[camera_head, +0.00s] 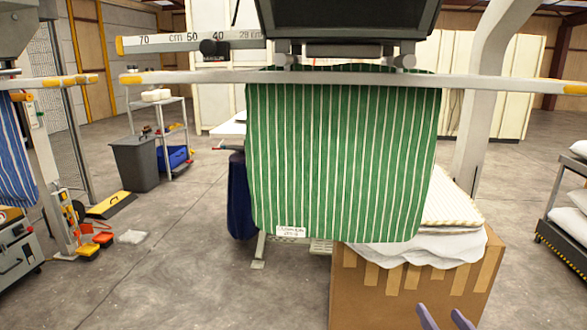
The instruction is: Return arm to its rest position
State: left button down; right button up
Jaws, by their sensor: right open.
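My right gripper (443,313) shows at the bottom edge, right of the middle. Only its two greyish-purple fingertips are visible, spread apart with nothing between them. They appear in front of the lower part of the cardboard box. My right arm itself is out of the frame. My left gripper and left arm are not in view. A green and white striped pillow cover (340,150) hangs from the filling machine, below its long horizontal bar (300,78). It has a white label at its lower left edge. My right gripper is apart from it.
A cardboard box (385,300) stands below right of the cover, with white and striped pillows (420,250) on top. A trolley with white pillows (565,225) is at the far right. A grey bin (134,163) and shelf cart stand back left.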

jog(key=s+a+f+n+g+y, duration=0.2)
jog(key=s+a+f+n+g, duration=0.1)
jog(key=s+a+f, duration=0.7)
jog(key=s+a+f+n+g+y, duration=0.2)
jog(key=s+a+f, duration=0.8)
jog(key=s, duration=0.8)
jog(key=shift+a+f+n+g+y, duration=0.3)
jog(key=shift+f+n+g, duration=0.1)
jog(key=shift+f+g, duration=0.45)
